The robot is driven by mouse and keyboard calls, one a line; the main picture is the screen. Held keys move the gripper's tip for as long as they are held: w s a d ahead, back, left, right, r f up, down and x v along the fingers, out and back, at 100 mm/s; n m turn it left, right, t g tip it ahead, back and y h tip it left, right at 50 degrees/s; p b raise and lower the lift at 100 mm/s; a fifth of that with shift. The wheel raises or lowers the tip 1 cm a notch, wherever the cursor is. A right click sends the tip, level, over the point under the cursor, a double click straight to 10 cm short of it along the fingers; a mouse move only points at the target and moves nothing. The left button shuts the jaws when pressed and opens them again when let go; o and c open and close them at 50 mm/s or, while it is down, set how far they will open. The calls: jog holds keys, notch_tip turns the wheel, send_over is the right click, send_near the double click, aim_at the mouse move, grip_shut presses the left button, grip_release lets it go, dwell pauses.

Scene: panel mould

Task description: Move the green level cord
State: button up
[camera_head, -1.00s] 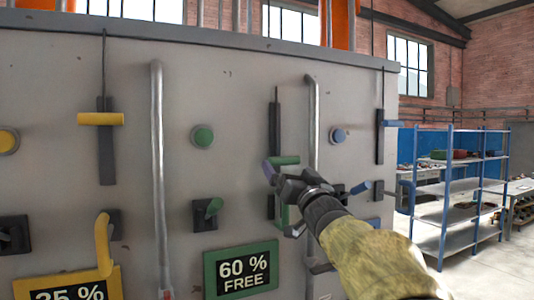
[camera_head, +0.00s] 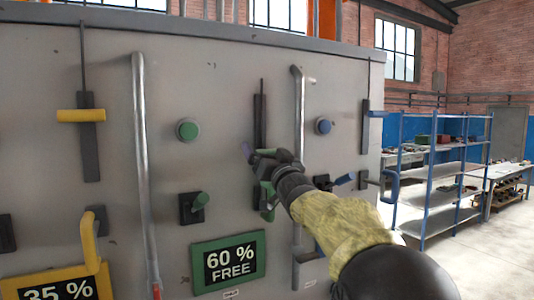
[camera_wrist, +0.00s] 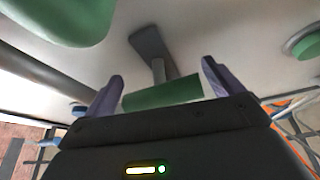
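The green level cord's handle is a short green bar (camera_wrist: 162,93) in the wrist view, joined by a grey stem to a dark slide plate on the panel. In the head view the dark vertical slide (camera_head: 259,110) shows above my gripper, and the handle is largely hidden by it. My gripper (camera_wrist: 160,75) has its two purple fingers apart, one near each end of the green bar. I cannot tell whether they touch it. In the head view my gripper (camera_head: 247,155) is at the panel, in front of the slide.
A vertical pipe (camera_head: 299,110) and blue knob (camera_head: 323,126) stand right of the slide. A large green part (camera_wrist: 65,18) is close in the wrist view.

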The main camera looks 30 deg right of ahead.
notch_tip(320, 180, up, 10)
jog(key=p, duration=0.7)
jog(key=shift+a+r, duration=0.1)
jog(key=shift+r, duration=0.1)
jog(key=shift+s+r, duration=0.1)
jog(key=shift+r, duration=0.1)
jog(key=o, duration=0.9)
jog(key=shift+r, duration=0.1)
jog(key=shift+o, duration=0.9)
jog(key=shift+f, duration=0.25)
jog(key=shift+s+f, duration=0.2)
jog(key=b+v, duration=0.7)
jog(key=v, duration=0.9)
jog(key=shift+s+b, duration=0.3)
jog(key=shift+s, duration=0.1)
